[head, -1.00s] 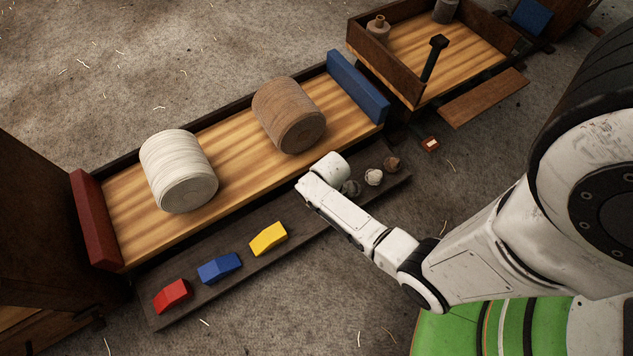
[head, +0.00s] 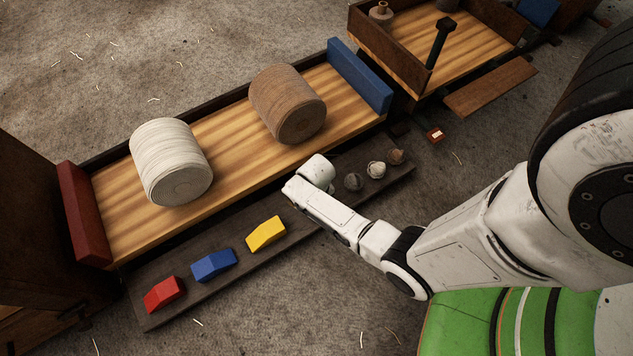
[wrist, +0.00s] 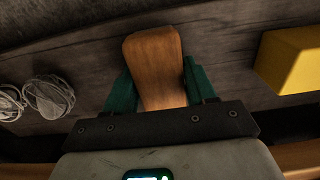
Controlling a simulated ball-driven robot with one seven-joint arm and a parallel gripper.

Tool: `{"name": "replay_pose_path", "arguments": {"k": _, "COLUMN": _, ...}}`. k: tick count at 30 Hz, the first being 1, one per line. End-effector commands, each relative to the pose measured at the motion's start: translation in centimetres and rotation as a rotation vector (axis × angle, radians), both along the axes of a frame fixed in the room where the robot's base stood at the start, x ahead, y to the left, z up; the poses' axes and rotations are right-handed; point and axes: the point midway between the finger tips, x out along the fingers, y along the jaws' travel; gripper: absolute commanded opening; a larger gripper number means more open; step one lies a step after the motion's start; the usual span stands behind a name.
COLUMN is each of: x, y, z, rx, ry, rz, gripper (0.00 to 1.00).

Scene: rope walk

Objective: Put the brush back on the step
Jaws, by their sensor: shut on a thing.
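The brush (wrist: 154,65) shows in the wrist view as a brown wooden block between the two green fingers of my gripper (wrist: 162,84), which is shut on it. No bristles show. The step appears to be the dark ledge (head: 215,285) along the near side of the wagon; its dark planks also show below the brush in the wrist view (wrist: 220,50). My gripper is over the ledge, between the yellow block and the twine balls. I cannot tell whether the brush touches the ledge. In the head view my own arm hides the gripper and brush.
On the ledge lie a red block (head: 164,295), a blue block (head: 213,265), a yellow block (head: 266,233) and three small balls, one white (head: 376,169). A white reel (head: 170,160) and brown reel (head: 288,104) lie on the wagon bed above. Open floor lies in front.

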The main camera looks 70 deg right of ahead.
Motion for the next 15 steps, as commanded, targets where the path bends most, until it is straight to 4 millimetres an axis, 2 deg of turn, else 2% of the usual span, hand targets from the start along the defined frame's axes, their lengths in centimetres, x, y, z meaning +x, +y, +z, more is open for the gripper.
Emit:
{"name": "replay_pose_path", "arguments": {"k": 2, "x": 0.01, "y": 0.00, "z": -0.29, "rx": 0.000, "ry": 0.000, "rz": 0.000, "gripper": 0.16}}
{"name": "replay_pose_path", "arguments": {"k": 3, "x": 0.00, "y": 0.00, "z": -0.33, "rx": 0.000, "ry": 0.000, "rz": 0.000, "gripper": 0.56}}
{"name": "replay_pose_path", "arguments": {"k": 11, "x": -0.03, "y": 0.01, "z": -0.26, "rx": 0.001, "ry": 0.001, "rz": 0.000, "gripper": 0.81}}
{"name": "replay_pose_path", "arguments": {"k": 15, "x": -0.04, "y": 0.00, "z": -0.26, "rx": 0.001, "ry": 0.001, "rz": 0.000, "gripper": 0.81}}
